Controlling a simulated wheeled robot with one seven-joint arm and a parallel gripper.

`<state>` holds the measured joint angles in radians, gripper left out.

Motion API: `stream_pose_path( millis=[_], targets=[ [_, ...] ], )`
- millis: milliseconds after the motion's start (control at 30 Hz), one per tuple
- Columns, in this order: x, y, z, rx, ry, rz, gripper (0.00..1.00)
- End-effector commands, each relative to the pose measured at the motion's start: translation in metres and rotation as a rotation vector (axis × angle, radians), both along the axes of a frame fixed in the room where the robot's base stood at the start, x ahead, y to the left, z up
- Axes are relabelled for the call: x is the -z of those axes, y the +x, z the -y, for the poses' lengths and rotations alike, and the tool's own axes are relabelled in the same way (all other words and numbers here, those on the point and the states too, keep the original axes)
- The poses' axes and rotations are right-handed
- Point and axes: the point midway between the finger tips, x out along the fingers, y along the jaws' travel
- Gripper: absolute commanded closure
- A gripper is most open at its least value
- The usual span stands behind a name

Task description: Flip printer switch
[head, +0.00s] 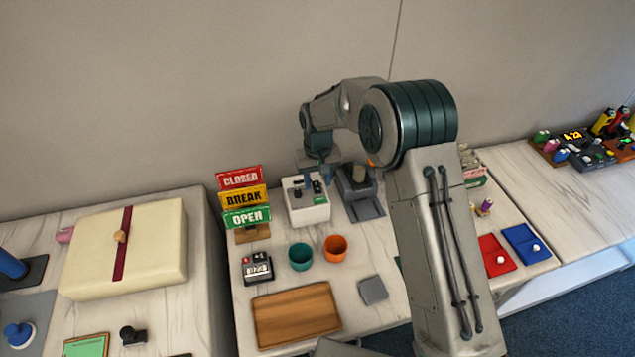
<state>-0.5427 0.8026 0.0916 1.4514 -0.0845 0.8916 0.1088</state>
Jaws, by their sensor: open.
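CLOSED, BREAK and OPEN signs (245,197) stand close left. A grey device (360,190) stands close right. In front are a teal cup (301,257), an orange cup (335,248), a small black-and-white device (257,268) and a wooden board (297,314).

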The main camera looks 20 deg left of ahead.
Motion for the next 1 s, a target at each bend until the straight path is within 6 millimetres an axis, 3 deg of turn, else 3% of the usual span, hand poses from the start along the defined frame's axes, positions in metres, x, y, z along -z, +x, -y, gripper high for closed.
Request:
stream_pose_path(
  millis=[200,500,533,667,700,1000],
  targets=[
    [0.020,0.000,0.000,0.001,0.000,0.000,0.58],
    [0.023,0.000,0.001,0.001,0.000,0.000,0.58],
    [0.023,0.000,0.001,0.001,0.000,0.000,0.61],
    [0.023,0.000,0.000,0.001,0.000,0.000,0.97],
    [0.023,0.000,0.000,0.001,0.001,0.001,1.00],
    [0.021,0.002,-0.002,0.001,-0.027,-0.046,1.00]
  ],
)
